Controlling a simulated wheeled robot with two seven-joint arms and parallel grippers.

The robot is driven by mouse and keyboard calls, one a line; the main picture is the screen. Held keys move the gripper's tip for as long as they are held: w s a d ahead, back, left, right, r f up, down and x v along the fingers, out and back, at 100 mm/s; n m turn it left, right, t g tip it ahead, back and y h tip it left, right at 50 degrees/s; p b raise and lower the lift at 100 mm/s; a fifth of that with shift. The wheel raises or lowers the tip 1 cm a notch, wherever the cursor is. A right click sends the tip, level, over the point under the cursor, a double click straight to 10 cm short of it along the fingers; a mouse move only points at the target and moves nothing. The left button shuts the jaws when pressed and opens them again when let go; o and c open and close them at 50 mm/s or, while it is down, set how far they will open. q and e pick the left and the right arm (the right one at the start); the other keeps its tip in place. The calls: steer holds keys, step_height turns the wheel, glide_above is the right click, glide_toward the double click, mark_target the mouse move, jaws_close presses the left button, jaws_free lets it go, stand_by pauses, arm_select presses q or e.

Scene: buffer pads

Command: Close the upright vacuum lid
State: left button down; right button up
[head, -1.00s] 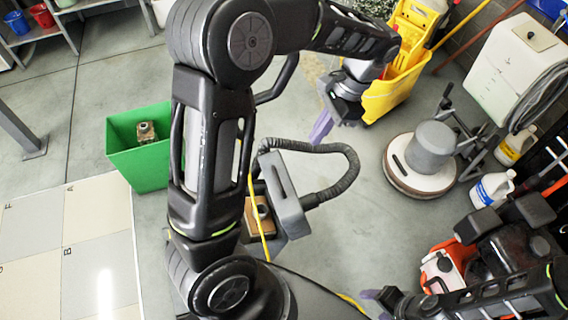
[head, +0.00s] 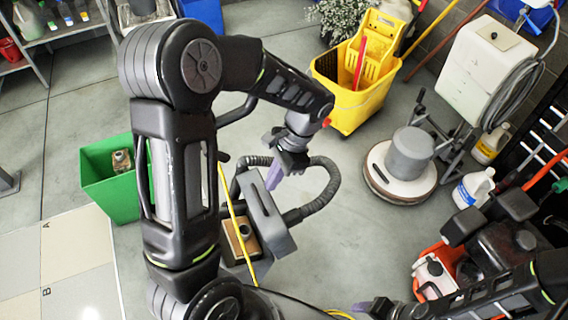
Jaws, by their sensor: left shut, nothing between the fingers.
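The upright vacuum stands on the floor with its grey lid (head: 268,222) raised at a steep angle. Its open tan inside (head: 241,238) shows to the left of the lid, partly hidden by my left arm and a yellow cord. A black ribbed hose (head: 325,190) loops out on the lid's right side. My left gripper (head: 273,178) has purple fingers, shut and empty, just above the lid's upper end and by the hose; I cannot tell whether it touches either. My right gripper (head: 368,307) is low at the bottom edge, its fingers too unclear to judge.
A green bin (head: 110,190) holding a small object stands left. A yellow mop bucket (head: 350,100) is behind, a floor polisher (head: 400,170) to the right. White jugs (head: 473,188) and an orange-and-black machine (head: 435,270) are farther right. Floor between vacuum and polisher is clear.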

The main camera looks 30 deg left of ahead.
arm_select(q)
steer(key=shift+s+a+f, duration=0.35)
steer(key=shift+s+a, duration=0.2)
steer(key=shift+s, duration=0.25)
steer(key=s+a, duration=0.3)
steer(key=s, duration=0.2)
steer(key=shift+a+f, duration=0.2)
steer(key=shift+a, duration=0.1)
steer(key=shift+r, duration=0.1)
